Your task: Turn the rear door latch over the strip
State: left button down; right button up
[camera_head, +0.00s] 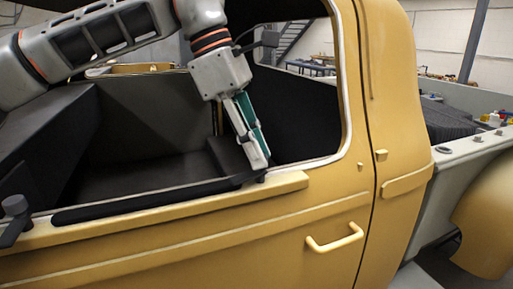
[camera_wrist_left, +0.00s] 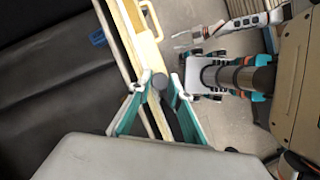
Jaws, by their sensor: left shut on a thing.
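The yellow door (camera_head: 250,225) of the truck shows in front of me, with a dark strip (camera_head: 150,201) lying along its window sill. My left gripper (camera_head: 260,166) points down at the rear end of that sill. It is shut on the dark rear door latch (camera_head: 262,177), which is mostly hidden by the fingertips in the head view. In the left wrist view the latch's round knob (camera_wrist_left: 160,81) sits between the two fingers. A similar dark latch (camera_head: 16,208) stands at the front end of the sill. What may be my right gripper (camera_wrist_left: 188,38) shows small in the left wrist view.
The window frame's rear post (camera_head: 346,100) rises close to the right of my left gripper. A door handle (camera_head: 335,238) sticks out below the sill. The dark cab interior (camera_head: 140,130) is open behind the sill. The truck bed (camera_head: 460,125) is at the right.

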pick_arm(q)
jog(key=shift+w+m+g+y, duration=0.1)
jog(key=shift+m+g+y, duration=0.3)
jog(key=shift+m, duration=1.1)
jog(key=c, duration=1.9)
grip_release()
jog(key=shift+w+a+r, duration=0.1)
jog(key=shift+r, duration=0.25)
jog(key=w+a, duration=0.1)
jog(key=a, duration=0.2)
jog(key=w+a, duration=0.2)
jog(key=a, duration=0.2)
jog(key=w+a, duration=0.2)
jog(key=a, duration=0.2)
jog(key=shift+w+r, duration=0.15)
jog(key=shift+w, duration=0.05)
